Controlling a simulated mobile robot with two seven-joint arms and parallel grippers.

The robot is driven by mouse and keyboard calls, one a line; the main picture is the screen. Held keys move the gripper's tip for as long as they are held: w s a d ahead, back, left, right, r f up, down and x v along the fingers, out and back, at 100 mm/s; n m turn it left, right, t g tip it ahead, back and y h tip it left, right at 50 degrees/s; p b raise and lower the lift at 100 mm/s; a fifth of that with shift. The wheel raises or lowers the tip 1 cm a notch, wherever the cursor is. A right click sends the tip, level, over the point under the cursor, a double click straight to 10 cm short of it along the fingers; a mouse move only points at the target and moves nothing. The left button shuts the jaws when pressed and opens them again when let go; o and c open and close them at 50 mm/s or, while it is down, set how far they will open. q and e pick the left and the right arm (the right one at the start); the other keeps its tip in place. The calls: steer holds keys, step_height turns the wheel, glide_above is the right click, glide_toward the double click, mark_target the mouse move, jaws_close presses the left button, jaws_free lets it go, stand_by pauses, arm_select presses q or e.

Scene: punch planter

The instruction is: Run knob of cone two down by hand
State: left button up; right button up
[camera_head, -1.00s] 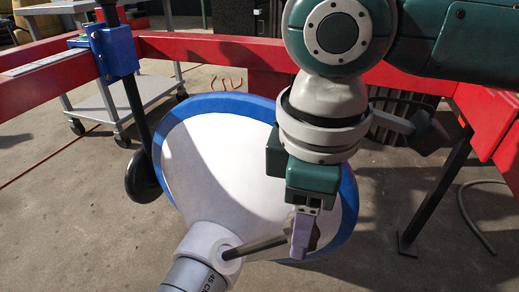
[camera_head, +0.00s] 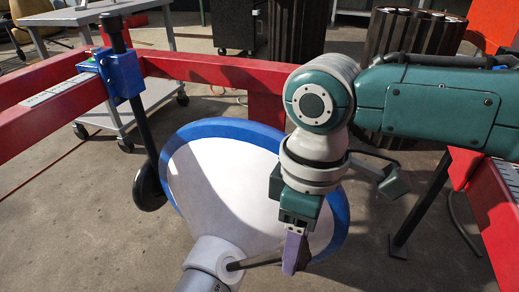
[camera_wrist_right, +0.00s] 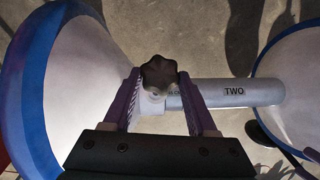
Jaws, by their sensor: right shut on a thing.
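A big white cone with a blue rim (camera_head: 222,128) fills the middle of the head view. A grey tube with a white collar (camera_head: 212,250) joins its narrow end. A dark shaft (camera_head: 255,259) runs from the collar to my right gripper (camera_head: 294,252). In the right wrist view the tube (camera_wrist_right: 258,92) carries the label "TWO". There the dark lobed knob (camera_wrist_right: 159,73) sits at the collar, between the purple fingers of my right gripper (camera_wrist_right: 159,85), which is shut on it. In the head view the fingers largely hide the knob.
A red frame (camera_head: 215,70) runs behind the cone, with a blue clamp and black post (camera_head: 124,74) at left. A black wheel (camera_head: 149,188) stands beside the cone. A second blue-rimmed cone (camera_wrist_right: 297,85) is at right in the wrist view. A grey cart (camera_head: 140,105) stands behind.

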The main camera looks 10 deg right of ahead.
steer(key=shift+m, duration=0.3)
steer(key=shift+d, duration=0.1)
steer(key=o, duration=1.4)
steer(key=shift+c, duration=0.2)
step_height(320, 180, up, 10)
steer(key=w+p, duration=0.1)
steer(key=p, duration=0.5)
steer(key=shift+d, duration=0.35)
steer(key=shift+f, duration=0.1)
